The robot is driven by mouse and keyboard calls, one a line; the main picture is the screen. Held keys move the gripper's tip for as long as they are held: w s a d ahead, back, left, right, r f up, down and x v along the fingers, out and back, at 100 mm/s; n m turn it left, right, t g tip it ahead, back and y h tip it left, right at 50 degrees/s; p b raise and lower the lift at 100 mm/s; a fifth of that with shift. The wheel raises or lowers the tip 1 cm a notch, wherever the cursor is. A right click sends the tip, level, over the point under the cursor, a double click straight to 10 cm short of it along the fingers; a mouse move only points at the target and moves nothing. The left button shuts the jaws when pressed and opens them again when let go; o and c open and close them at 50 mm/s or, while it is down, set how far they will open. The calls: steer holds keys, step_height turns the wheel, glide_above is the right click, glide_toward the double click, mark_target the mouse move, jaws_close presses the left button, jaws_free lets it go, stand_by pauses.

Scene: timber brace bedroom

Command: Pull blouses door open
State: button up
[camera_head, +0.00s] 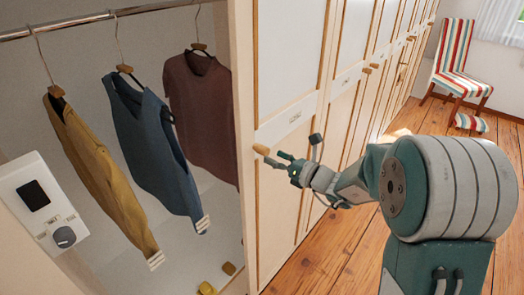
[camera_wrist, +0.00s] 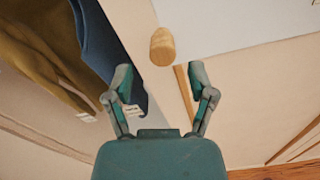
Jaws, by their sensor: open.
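A cream wardrobe door (camera_head: 285,60) with wood trim stands just right of an open hanging section. It bears a small label (camera_head: 295,116) that I cannot read clearly. Its round wooden knob (camera_head: 262,149) sticks out near its left edge. The knob also shows in the wrist view (camera_wrist: 163,47), just beyond my fingertips and roughly centred between them. My gripper (camera_head: 292,152) is open and empty, close to the knob, with its two fingers spread in the wrist view (camera_wrist: 160,76). I cannot tell whether a finger touches the knob.
Mustard (camera_head: 95,165), blue (camera_head: 150,145) and maroon (camera_head: 203,100) tops hang from a rail (camera_head: 80,20) at left. A white control panel (camera_head: 42,203) is at lower left. More doors run right. A striped chair (camera_head: 457,62) stands far back on open wooden floor (camera_head: 345,250).

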mark_target(268, 152)
steer(key=x, duration=0.3)
steer(key=shift+w+a, duration=0.1)
steer(key=shift+w, duration=0.4)
steer(key=shift+w+a+r, duration=0.1)
steer(key=shift+a, duration=0.05)
steer(key=shift+a, duration=0.1)
steer(key=shift+a, duration=0.15)
steer(key=c, duration=0.7)
jaws_close()
